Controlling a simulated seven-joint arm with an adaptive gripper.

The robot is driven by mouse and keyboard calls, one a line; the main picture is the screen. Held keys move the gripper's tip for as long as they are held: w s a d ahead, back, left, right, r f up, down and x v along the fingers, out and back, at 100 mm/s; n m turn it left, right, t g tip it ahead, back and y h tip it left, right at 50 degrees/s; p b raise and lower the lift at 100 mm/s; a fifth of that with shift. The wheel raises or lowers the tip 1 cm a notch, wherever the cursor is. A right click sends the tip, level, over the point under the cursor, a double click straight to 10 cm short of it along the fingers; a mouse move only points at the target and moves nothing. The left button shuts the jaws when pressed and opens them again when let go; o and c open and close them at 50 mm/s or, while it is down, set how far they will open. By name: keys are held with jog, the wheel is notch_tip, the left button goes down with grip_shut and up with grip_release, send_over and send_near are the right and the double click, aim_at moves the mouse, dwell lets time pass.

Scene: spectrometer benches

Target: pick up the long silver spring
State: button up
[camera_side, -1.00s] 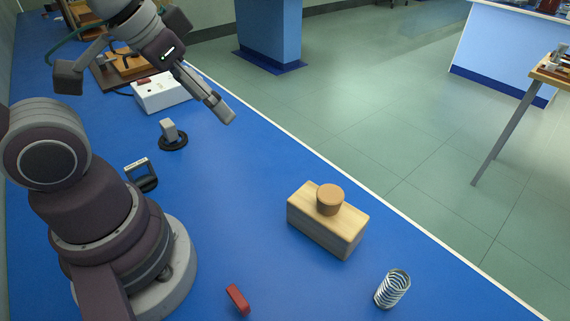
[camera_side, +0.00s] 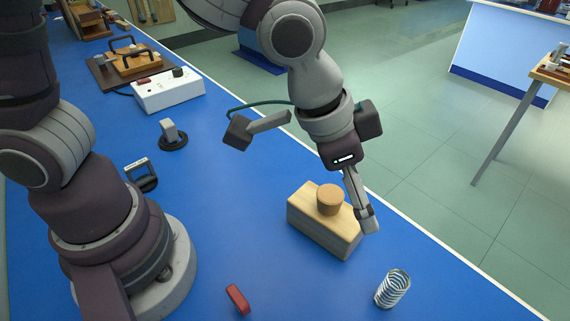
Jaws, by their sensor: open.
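The long silver spring (camera_side: 392,289) is a pale metal coil on the blue bench at the lower right, close to the bench's white edge. My gripper (camera_side: 369,222) is above and behind the spring in the picture, apart from it. It overlaps the right end of the wooden block in this view, and I cannot tell whether it touches the block. Its fingers are open, with nothing seen between them. No part of the spring is hidden by the arm.
A pale wooden block (camera_side: 318,233) with a brown cork-like cylinder (camera_side: 330,199) on top stands left of the spring. A red piece (camera_side: 238,299) lies at the lower middle. A white box (camera_side: 168,91) and small stands are further back. Bench between the red piece and spring is clear.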

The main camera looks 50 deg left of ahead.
jog(key=m, duration=0.2)
send_over(392, 288)
jog(key=s+a, duration=0.2)
notch_tip(392, 288, down, 5)
jog(key=shift+g, duration=0.3)
jog(key=x, duration=0.6)
jog(key=w+x, duration=0.1)
jog(key=x, duration=0.2)
jog(key=shift+a, duration=0.1)
jog(key=shift+c, duration=0.4)
